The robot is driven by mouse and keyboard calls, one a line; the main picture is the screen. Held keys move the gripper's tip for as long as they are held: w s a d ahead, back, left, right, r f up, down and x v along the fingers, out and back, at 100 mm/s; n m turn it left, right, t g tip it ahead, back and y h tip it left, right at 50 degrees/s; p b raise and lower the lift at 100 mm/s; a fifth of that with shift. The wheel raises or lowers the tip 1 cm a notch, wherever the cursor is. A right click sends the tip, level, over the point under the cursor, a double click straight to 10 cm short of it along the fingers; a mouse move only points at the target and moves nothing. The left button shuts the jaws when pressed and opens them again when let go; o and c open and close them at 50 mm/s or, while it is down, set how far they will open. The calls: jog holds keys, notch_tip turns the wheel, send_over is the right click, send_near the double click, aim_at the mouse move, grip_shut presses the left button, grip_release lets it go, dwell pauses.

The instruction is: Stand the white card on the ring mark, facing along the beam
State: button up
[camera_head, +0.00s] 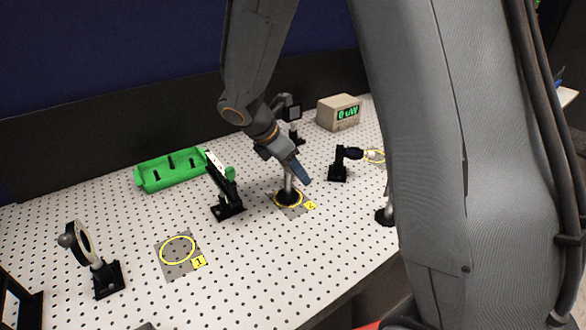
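My gripper (301,176) reaches down over the yellow ring mark labelled 2 (301,206), near the middle of the board. A pale post (289,184) on a round black base (287,197) stands upright inside that ring. The fingers overlap the upper part of the post in the picture. I cannot tell whether they grip it or are open. I cannot make out a white card; any card on that post is hidden by the gripper. Another yellow ring, labelled 1 (178,250), is empty.
A round optic on a stand (84,243) is at the left. A black mount (227,202) with a tilted top stands left of the gripper. A green tray (170,170) and a display box (339,112) are behind. A black fixture (340,168) stands right. My arm hides much of the right side.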

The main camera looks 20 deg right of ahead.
jog(key=shift+f, duration=0.15)
jog(key=o, duration=1.2)
jog(key=shift+o, duration=0.2)
jog(key=b+v, duration=0.2)
jog(key=v, duration=1)
